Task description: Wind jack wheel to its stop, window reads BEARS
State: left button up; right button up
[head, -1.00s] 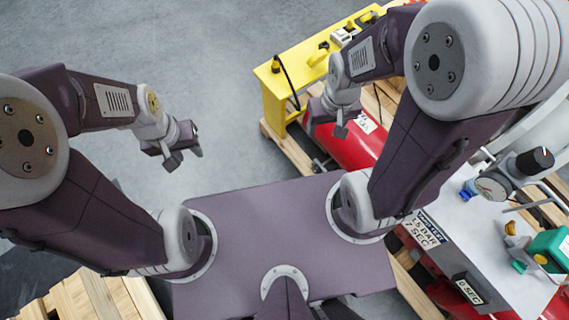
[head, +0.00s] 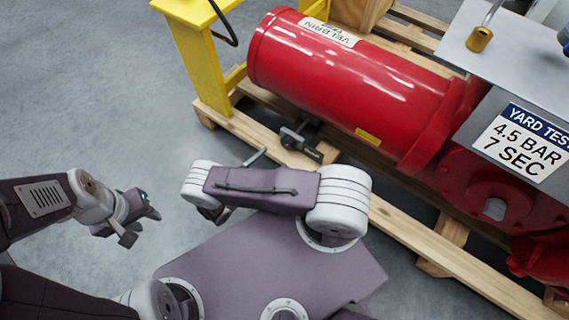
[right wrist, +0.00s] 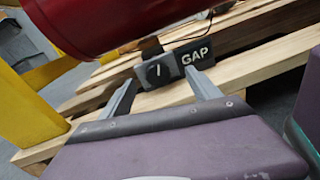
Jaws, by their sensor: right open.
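The jack is a small dark grey block (head: 298,138) under the red cylinder, on the pallet's edge. In the right wrist view its round dark wheel (right wrist: 157,73), with a white line, faces me. The window plate beside it (right wrist: 195,56) reads GAP. My right gripper (right wrist: 161,80) is open and empty. Its fingertips flank the wheel in the picture; I cannot tell whether they touch it. In the head view my arm mostly hides that gripper, and one grey finger shows short of the jack. My left gripper (head: 140,226) is open and empty, over bare floor.
The red cylinder (head: 345,80) overhangs the jack. A yellow stand (head: 200,60) is left of it. The wooden pallet (head: 410,230) runs beneath. A YARD TEST placard (head: 522,143) reads 4.5 BAR 7 SEC. Floor at left is clear.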

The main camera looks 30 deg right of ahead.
aim_at(286, 146)
jog(key=shift+n+t, duration=0.6)
jog(key=shift+t, duration=0.1)
jog(key=w+d+f+b, duration=0.1)
jog(key=d, duration=0.1)
jog(key=w+d+f+b, duration=0.1)
jog(key=d, duration=0.2)
jog(key=w+d+f+b, duration=0.1)
jog(key=d, duration=0.1)
jog(key=shift+w+d+f+b, duration=0.15)
jog(key=shift+b, duration=0.25)
jog(key=shift+w+d, duration=0.2)
jog(key=shift+d, duration=0.15)
pick_arm(q)
notch_tip(286, 146, down, 5)
jog(key=shift+f, duration=0.2)
pick_arm(e)
jog(key=c, duration=1.4)
